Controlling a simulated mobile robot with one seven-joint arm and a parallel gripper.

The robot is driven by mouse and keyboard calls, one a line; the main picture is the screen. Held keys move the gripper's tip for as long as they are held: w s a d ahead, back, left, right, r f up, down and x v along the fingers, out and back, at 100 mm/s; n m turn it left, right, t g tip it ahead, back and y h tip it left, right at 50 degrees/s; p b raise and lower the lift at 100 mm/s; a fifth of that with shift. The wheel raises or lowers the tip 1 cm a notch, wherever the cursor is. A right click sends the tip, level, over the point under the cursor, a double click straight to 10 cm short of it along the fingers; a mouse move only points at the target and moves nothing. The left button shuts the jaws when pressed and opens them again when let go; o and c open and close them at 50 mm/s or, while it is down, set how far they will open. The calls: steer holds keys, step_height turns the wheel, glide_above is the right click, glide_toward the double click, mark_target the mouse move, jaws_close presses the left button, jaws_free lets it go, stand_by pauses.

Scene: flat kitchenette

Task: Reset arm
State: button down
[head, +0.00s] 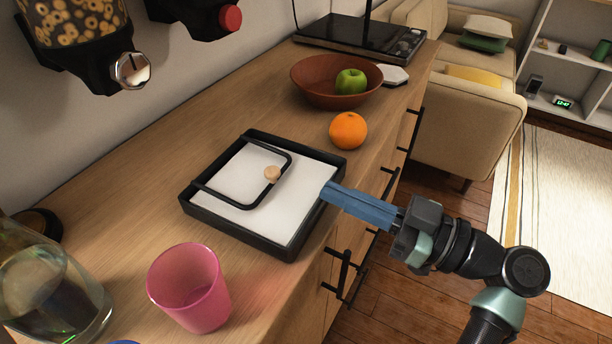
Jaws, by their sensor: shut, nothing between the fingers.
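My gripper (326,191) is shut, with its blue fingers together and nothing seen between them. Its tip is at the right edge of a black tray (265,249) on the wooden counter, and overlaps that edge in the head view. I cannot tell whether it touches the tray. My arm (465,248) reaches in from the lower right, beyond the counter's front edge. The tray holds a white sheet or stack (236,172), with a black bar frame (236,204) and a small round wooden knob (272,174) over it.
An orange (348,131) and a brown bowl (318,92) with a green apple (351,82) stand behind the tray. A pink cup (189,289) and a glass vessel (48,290) stand in front. Drawer handles (343,275) stick out below my arm. Dispensers (80,40) hang at upper left.

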steer(key=v, duration=0.5)
steer(key=shift+r, duration=0.15)
steer(key=shift+w+a, duration=0.1)
